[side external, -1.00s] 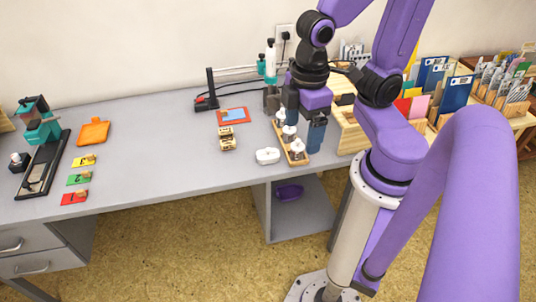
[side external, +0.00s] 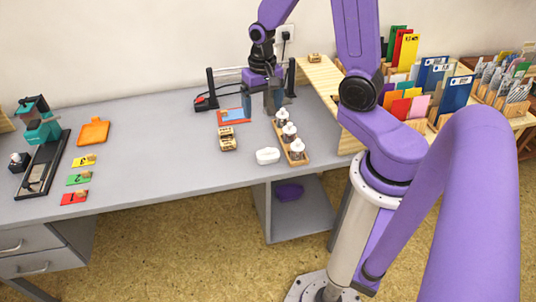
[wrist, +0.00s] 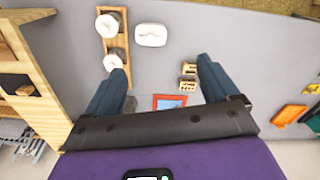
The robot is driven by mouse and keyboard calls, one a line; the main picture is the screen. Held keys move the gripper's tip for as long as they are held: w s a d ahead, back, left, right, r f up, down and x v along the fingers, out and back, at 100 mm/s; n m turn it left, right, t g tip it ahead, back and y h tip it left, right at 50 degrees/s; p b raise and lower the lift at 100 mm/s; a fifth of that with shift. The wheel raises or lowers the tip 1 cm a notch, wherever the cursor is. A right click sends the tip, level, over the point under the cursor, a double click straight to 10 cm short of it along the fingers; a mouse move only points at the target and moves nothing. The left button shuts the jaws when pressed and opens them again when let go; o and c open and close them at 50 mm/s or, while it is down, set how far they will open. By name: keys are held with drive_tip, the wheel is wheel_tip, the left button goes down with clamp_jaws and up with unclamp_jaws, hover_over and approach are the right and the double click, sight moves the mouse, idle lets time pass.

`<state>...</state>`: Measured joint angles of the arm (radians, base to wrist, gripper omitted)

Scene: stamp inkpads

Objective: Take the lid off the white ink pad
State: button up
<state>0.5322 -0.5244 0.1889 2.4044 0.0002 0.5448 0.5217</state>
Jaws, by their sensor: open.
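The white ink pad (side external: 267,155) lies near the front edge of the desk, left of a wooden rack of bottles. Its lid appears to be on, with a small raised grip on top. In the wrist view the white pad (wrist: 151,35) is at the upper middle, beyond my fingertips. My gripper (side external: 259,112) is open and empty above the back of the desk, beside the red-and-blue pad (side external: 234,115). In the wrist view my gripper's two blue fingers (wrist: 161,62) are spread wide, with nothing between them.
The wooden rack (side external: 306,158) with white-topped bottles stands close to the right of the pad. Wooden stamps (side external: 227,139) sit behind and to its left. Coloured pads, an orange tray (side external: 93,132) and a teal press are far left. The desk's middle left is clear.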

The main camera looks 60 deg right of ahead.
drive_tip(key=d+f+m, duration=0.2)
drive_tip(key=d+m, duration=0.1)
hover_over(268, 148)
drive_tip(key=f, duration=1.2)
drive_tip(key=shift+w+d, duration=0.2)
drive_tip(key=shift+d, duration=0.1)
drive_tip(key=shift+s+a+f, duration=0.15)
drive_tip(key=shift+a+f, duration=0.05)
drive_tip(key=shift+f, duration=0.75)
drive_tip(key=shift+s+a+f, duration=0.1)
drive_tip(key=shift+a+f, duration=0.05)
drive_tip(key=shift+f, duration=1.4)
drive_tip(key=c, duration=0.8)
